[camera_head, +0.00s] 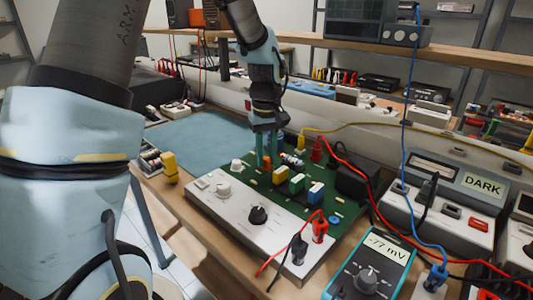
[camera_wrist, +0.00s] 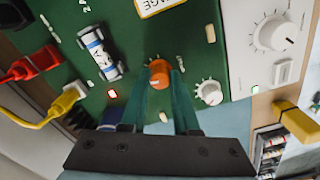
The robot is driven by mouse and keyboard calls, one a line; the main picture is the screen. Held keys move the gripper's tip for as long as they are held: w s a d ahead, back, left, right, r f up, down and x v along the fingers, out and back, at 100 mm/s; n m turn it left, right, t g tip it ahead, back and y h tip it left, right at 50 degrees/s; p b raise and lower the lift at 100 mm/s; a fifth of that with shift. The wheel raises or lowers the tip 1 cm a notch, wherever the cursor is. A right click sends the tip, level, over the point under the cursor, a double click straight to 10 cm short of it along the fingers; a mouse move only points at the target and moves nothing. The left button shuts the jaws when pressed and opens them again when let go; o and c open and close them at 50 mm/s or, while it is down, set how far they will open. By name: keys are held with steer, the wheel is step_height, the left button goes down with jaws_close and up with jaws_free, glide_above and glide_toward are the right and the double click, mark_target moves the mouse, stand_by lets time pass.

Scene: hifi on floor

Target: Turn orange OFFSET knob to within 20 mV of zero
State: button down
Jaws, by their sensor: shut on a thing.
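The orange OFFSET knob (camera_wrist: 159,74) sits on the green circuit board (camera_wrist: 205,50). In the wrist view it lies between the tips of my gripper (camera_wrist: 163,80), whose teal fingers are shut on it. In the head view my gripper (camera_head: 267,160) points down at the board's far left part, and the orange knob (camera_head: 266,161) shows only partly between the fingers. The multimeter (camera_head: 369,266) at the front right has a display (camera_head: 384,246) reading -77 mV.
A white knob (camera_wrist: 209,92) stands close beside the orange one. Coloured components (camera_head: 297,183) and red and yellow plugs (camera_head: 302,142) rise from the board. A box at right shows DARK (camera_head: 484,187). Cables cross the right side.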

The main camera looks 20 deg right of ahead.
mark_target(266, 158)
steer(key=m+p, duration=0.2)
steer(key=m, duration=0.3)
steer(key=shift+r+m, duration=0.15)
steer(key=shift+m, duration=0.15)
steer(key=shift+m+p, duration=0.85)
steer(key=shift+m, duration=1.45)
steer(key=c, duration=0.7)
jaws_free()
steer(key=shift+o, duration=0.2)
step_height(266, 158, up, 11)
steer(key=b, duration=0.1)
steer(key=shift+f, duration=0.2)
